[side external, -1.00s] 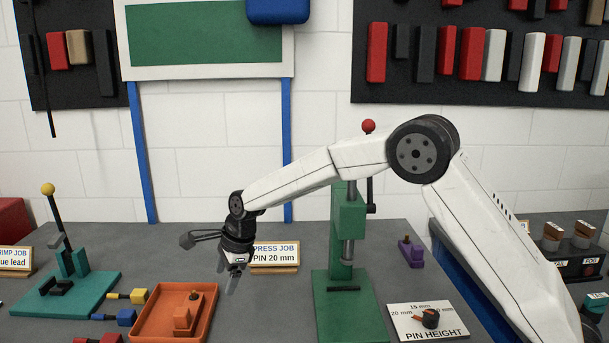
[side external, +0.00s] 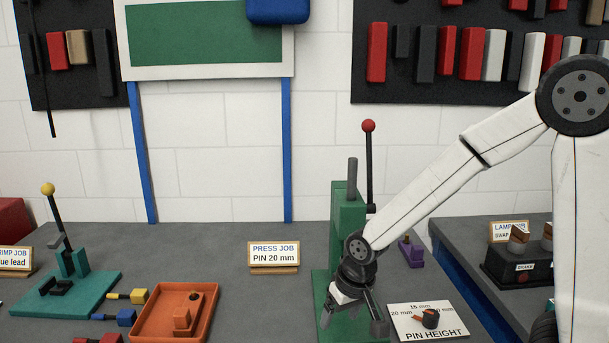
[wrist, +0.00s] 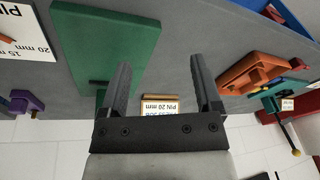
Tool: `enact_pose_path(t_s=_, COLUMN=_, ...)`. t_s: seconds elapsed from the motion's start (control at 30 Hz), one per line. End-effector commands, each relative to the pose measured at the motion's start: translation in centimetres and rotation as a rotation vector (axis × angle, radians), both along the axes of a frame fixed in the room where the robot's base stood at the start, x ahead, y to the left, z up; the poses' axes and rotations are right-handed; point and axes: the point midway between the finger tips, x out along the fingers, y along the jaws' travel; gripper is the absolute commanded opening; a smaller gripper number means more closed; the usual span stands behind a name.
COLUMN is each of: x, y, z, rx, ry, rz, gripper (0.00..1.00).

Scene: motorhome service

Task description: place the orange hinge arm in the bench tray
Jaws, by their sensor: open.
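The orange bench tray (side external: 143,334) lies on the bench at the lower left. An orange stepped piece (side external: 182,320) with a small dark pin on top sits inside it; it looks like the hinge arm. The tray also shows in the wrist view (wrist: 233,88) at the right. My gripper (side external: 353,314) is low over the front of the green press base, well to the right of the tray. In the wrist view my gripper (wrist: 160,64) has its two fingers wide apart with nothing between them.
The green press (side external: 346,220) stands close behind my gripper. The pin height plate (side external: 405,331) lies to its right, a purple part (side external: 411,253) behind it. The press job sign (side external: 273,255) and teal crimp tool (side external: 75,290) stand left. Bench between tray and press is clear.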

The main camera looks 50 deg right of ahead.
Motion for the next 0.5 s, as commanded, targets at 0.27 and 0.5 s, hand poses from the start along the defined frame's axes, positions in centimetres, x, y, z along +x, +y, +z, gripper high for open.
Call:
enact_pose_path(t_s=0.27, x=-5.0, y=-1.0, z=-1.0, rx=-0.085, ry=0.005, rz=0.273, gripper=0.82)
enact_pose_path(t_s=0.5, x=-5.7, y=-1.1, z=-1.2, rx=-0.098, ry=0.006, rz=0.317, gripper=0.82)
